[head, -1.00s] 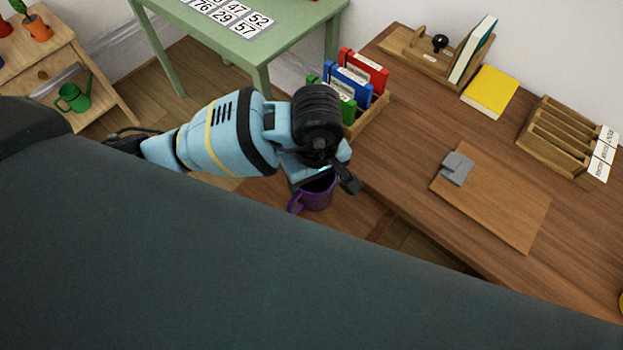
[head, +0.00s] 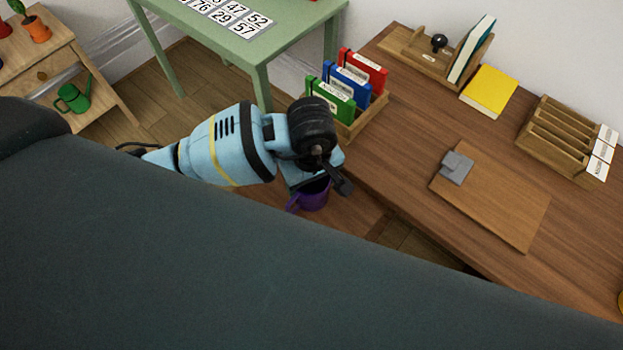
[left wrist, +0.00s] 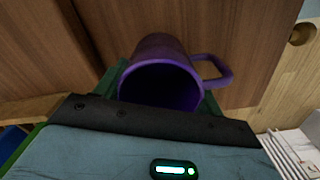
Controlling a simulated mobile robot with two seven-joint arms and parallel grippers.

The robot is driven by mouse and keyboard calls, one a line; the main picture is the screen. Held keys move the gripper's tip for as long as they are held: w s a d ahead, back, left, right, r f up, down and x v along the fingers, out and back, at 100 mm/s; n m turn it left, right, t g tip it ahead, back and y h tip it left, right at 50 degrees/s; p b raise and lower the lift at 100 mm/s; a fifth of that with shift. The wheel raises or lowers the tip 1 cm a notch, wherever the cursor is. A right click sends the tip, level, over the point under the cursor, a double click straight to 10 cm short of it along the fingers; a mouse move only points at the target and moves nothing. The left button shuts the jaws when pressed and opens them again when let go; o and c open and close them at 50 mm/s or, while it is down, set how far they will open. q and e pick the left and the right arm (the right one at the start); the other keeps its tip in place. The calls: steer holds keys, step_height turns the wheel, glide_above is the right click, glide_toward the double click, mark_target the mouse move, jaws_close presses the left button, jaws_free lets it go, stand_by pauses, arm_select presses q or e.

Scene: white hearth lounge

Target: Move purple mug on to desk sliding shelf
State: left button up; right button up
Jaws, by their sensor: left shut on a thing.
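The purple mug (head: 314,197) is in my left gripper (head: 318,184) in the head view, just left of the desk's front edge. My gripper covers much of the mug, and its handle points to the lower left. In the left wrist view the mug (left wrist: 158,48) sits between the fingers (left wrist: 161,92), its dark opening facing the camera and its handle to the right. The desk's sliding shelf (head: 357,216) shows as a brown board below the desk top, under the mug. I cannot tell whether the mug touches it. My right gripper is not in view.
The desk (head: 400,165) holds a box of coloured binders (head: 346,88) close to my left gripper, a brown board with a grey clip (head: 500,205), a yellow book (head: 490,91) and a wooden file rack (head: 560,140). A green table (head: 235,50) stands behind. A dark surface fills the foreground.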

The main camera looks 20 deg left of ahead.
arm_select(q)
steer(key=o, duration=1.1)
steer(key=shift+o, duration=0.2)
steer(key=shift+r, duration=0.1)
step_height(320, 180, up, 12)
steer(key=p, duration=0.1)
